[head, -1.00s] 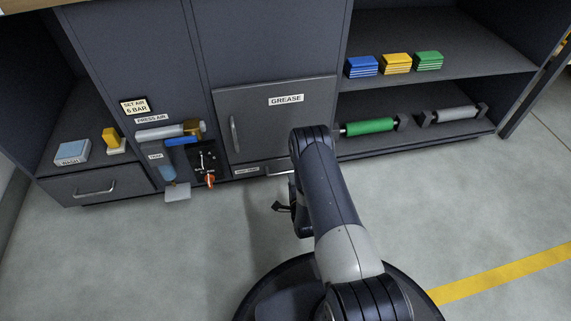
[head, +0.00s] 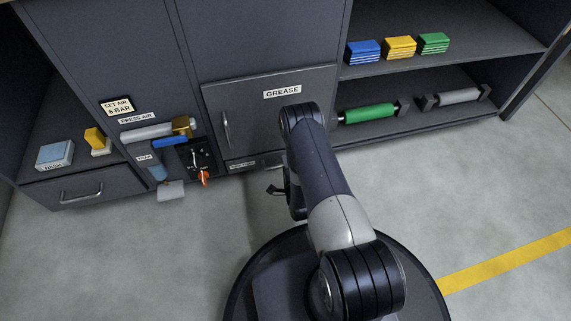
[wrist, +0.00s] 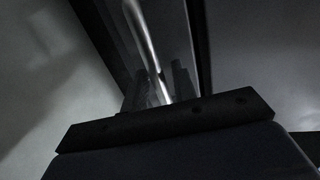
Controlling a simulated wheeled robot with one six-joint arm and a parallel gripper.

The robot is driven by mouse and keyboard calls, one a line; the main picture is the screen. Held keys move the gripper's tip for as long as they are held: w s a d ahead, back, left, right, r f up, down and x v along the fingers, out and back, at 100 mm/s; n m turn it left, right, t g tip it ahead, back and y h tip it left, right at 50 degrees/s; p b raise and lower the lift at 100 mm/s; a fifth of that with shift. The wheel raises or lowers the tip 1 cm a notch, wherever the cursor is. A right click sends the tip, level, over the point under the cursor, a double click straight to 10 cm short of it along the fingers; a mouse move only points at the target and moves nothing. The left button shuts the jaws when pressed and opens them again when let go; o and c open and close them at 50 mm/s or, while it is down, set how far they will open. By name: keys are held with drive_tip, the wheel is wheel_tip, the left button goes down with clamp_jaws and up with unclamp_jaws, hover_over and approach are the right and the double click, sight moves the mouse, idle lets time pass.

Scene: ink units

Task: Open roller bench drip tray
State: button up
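The drip tray is the shallow drawer front (head: 242,165) with a small label, low under the grease door in the head view. It looks closed, and my arm hides its right part. In the wrist view a shiny bar handle (wrist: 148,45) runs down between the two dark fingers of my gripper (wrist: 162,88). The fingers stand apart on either side of the bar, and I see no clear contact. In the head view my gripper (head: 275,190) is low in front of the drawer, mostly behind my arm.
The grease door (head: 268,110) above is shut. Right is an open shelf with a green roller (head: 368,114) and a grey roller (head: 455,97). The floor in front is clear.

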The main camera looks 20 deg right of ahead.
clamp_jaws()
drive_tip(key=shift+s, duration=0.1)
idle(0.4)
